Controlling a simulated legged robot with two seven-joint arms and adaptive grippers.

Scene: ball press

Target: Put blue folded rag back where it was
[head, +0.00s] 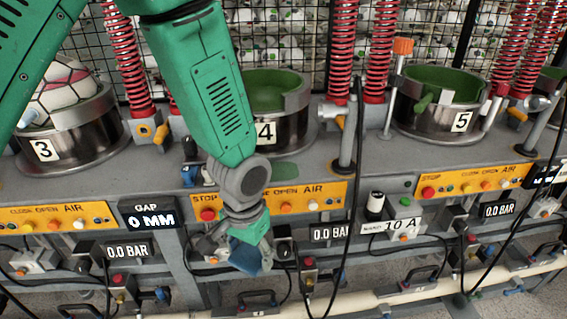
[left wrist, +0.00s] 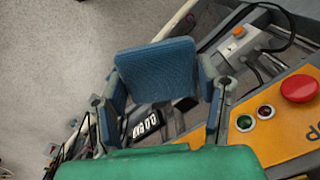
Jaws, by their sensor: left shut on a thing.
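My left gripper (head: 247,240) hangs in front of the middle press station, at the level of its orange button panel. It is shut on the blue folded rag (head: 250,258). In the left wrist view the rag (left wrist: 157,70) lies between the two fingers of the gripper (left wrist: 160,95), with its flat face showing. The rag is clear of the floor, in front of the panel and gauge. The gripper hides part of the rag in the head view. My right gripper is in neither view.
Press pots 3 (head: 72,138), 4 (head: 277,118) and 5 (head: 438,108) stand on the grey bench. A patched ball (head: 65,88) sits in pot 3. Orange panels (head: 300,200), black cables and a pale pipe (head: 400,290) line the bench front. Red springs (head: 380,45) rise behind.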

